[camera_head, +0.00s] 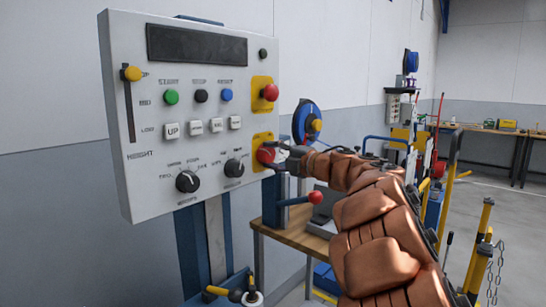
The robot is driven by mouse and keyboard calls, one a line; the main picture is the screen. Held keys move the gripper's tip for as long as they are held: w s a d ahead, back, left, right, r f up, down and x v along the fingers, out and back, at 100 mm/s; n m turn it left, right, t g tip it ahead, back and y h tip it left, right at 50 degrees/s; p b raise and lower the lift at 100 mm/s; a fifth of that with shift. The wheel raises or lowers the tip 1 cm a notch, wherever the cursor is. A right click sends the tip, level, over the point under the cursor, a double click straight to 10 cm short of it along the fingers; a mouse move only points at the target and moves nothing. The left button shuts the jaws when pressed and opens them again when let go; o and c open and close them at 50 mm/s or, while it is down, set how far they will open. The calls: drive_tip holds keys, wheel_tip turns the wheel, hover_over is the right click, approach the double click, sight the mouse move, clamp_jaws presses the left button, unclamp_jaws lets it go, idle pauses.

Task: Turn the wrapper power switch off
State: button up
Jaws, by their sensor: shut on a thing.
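The wrapper's control panel (150,195) is a light grey box at the left in the head view. At its lower right edge a red rotary knob (264,155) sits on a yellow plate (262,138); it looks like the power switch. My gripper (272,157) reaches it from the right, with one dark finger above and one below. It is shut on the red knob. The fingers partly hide the knob, so its exact angle cannot be told.
A red mushroom button (270,92) on a yellow plate sits above. Green (171,97), black and blue buttons, white keys, two black dials (188,181) and a yellow-topped slider (132,73) fill the panel. A red-ball lever (316,197) stands below my gripper, near a wooden bench.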

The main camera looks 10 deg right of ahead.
drive_tip(key=o, duration=1.2)
drive_tip(key=shift+c, duration=0.2)
drive_tip(key=shift+d, duration=0.1)
drive_tip(key=v, duration=1.2)
drive_tip(key=shift+r, duration=0.1)
